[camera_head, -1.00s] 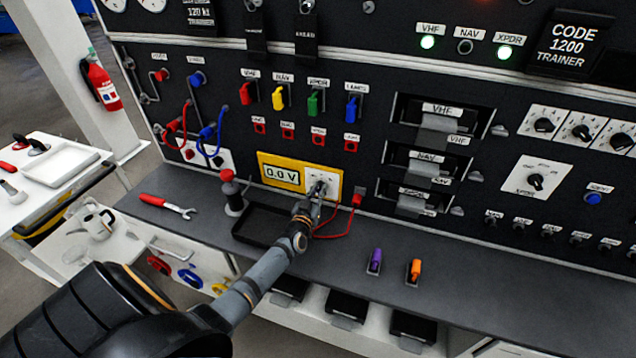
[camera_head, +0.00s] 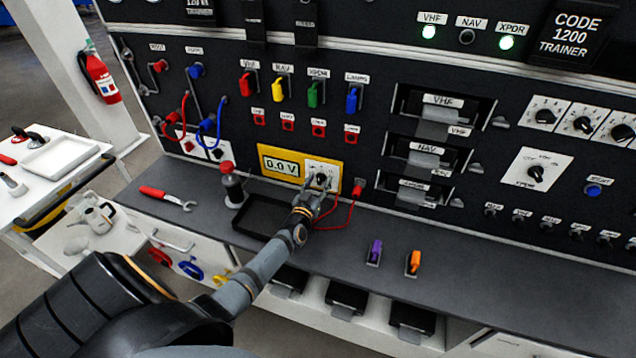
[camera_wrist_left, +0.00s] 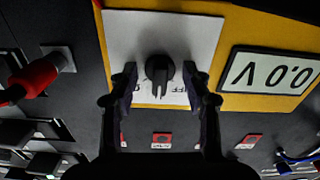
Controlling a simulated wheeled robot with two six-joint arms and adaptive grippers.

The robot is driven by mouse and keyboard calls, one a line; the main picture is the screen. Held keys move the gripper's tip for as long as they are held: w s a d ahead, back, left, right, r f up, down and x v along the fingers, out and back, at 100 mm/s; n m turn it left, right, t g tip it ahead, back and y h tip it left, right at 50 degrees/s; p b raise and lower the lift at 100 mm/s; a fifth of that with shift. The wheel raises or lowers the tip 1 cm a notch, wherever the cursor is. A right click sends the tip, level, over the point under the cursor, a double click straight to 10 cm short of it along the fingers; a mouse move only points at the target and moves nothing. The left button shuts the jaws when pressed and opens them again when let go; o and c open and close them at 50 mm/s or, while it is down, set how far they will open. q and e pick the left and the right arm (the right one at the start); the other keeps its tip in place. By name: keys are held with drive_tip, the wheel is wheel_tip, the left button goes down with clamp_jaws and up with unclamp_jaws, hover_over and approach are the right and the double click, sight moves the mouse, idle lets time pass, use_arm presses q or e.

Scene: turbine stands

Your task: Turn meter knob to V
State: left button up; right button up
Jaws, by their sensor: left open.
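The yellow meter (camera_head: 264,148) is set in the black panel and its display reads 0.0 V. Its black knob (camera_head: 322,180) sits on a white plate at the right of the display. My left gripper (camera_head: 319,193) is open just in front of and below the knob, with a small gap seeming to show. In the left wrist view, which is upside down, the knob (camera_wrist_left: 159,72) lies between the two spread fingertips. The plate lettering is partly hidden by knob and fingers, so I cannot read the knob's setting surely. My right gripper is out of view.
A red plug (camera_head: 358,187) with a red cable is right of the meter, the cable passing near my gripper. A black tray (camera_head: 262,222) lies on the bench below. Purple (camera_head: 375,250) and orange (camera_head: 414,262) pieces stand farther right. A red-handled wrench (camera_head: 165,197) lies left.

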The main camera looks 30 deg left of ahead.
sight(319, 182)
use_arm(q)
drive_tip(key=shift+p+v, duration=0.75)
drive_tip(key=shift+v, duration=0.3)
drive_tip(key=shift+p+v, duration=0.65)
drive_tip(key=shift+v, duration=0.75)
